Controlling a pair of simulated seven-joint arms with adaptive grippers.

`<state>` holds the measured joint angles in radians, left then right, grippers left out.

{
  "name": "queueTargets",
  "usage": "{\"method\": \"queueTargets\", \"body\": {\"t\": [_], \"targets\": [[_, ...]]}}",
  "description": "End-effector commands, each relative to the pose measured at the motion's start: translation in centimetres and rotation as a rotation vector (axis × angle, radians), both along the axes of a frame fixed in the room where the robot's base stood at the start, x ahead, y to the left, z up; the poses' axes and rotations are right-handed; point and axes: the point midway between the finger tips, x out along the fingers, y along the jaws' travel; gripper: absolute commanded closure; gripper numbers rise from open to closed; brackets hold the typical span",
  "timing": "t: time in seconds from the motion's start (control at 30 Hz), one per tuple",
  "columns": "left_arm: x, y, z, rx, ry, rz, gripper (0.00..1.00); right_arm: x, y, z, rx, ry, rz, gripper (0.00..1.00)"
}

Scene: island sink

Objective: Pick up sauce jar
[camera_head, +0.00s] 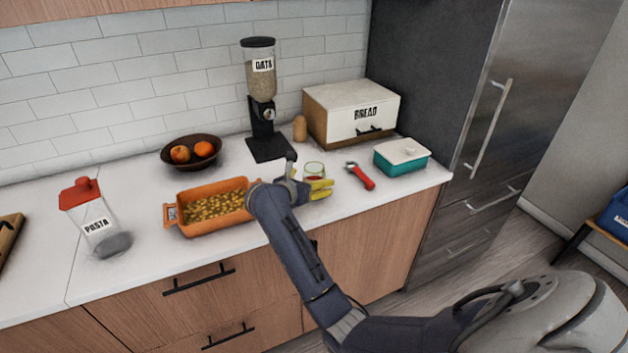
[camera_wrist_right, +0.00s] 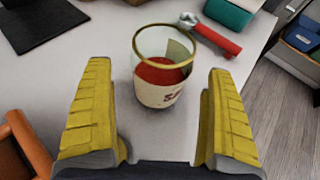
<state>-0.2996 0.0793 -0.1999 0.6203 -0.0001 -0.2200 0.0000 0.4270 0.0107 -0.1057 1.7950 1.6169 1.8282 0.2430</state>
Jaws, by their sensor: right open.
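The sauce jar (camera_head: 314,170) is a small open glass with a gold rim, red contents and a pale label. It stands upright on the white counter near its front edge. In the right wrist view the jar (camera_wrist_right: 162,75) is just beyond and between the yellow fingertips of my right gripper (camera_wrist_right: 158,105). The fingers are apart, with a gap on each side of the jar. In the head view my right gripper (camera_head: 309,186) is at the jar, with the arm hiding part of the hand. My left gripper is not in view.
A red-handled tool (camera_head: 361,177) and a teal lidded dish (camera_head: 401,156) lie right of the jar. An orange baking dish (camera_head: 207,221) is left. The oats dispenser (camera_head: 267,145) and bread box (camera_head: 322,118) stand behind. A pasta jar (camera_head: 88,207) is far left.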

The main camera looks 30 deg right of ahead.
Motion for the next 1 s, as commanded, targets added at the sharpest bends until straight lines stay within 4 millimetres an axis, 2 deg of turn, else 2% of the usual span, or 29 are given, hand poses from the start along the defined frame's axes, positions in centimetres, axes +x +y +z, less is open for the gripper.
{"method": "queueTargets", "body": {"t": [0.23,0.6,1.0], "targets": [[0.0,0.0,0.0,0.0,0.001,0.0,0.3,1.3,-2.2,-0.9,-0.002,0.0,-0.001,0.11],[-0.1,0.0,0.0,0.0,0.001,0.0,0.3,1.5,-2.6,-1.2,0.0,-0.001,0.0,0.11],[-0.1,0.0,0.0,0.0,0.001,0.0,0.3,1.5,-2.6,-1.2,0.0,-0.001,0.0,0.57]]}}
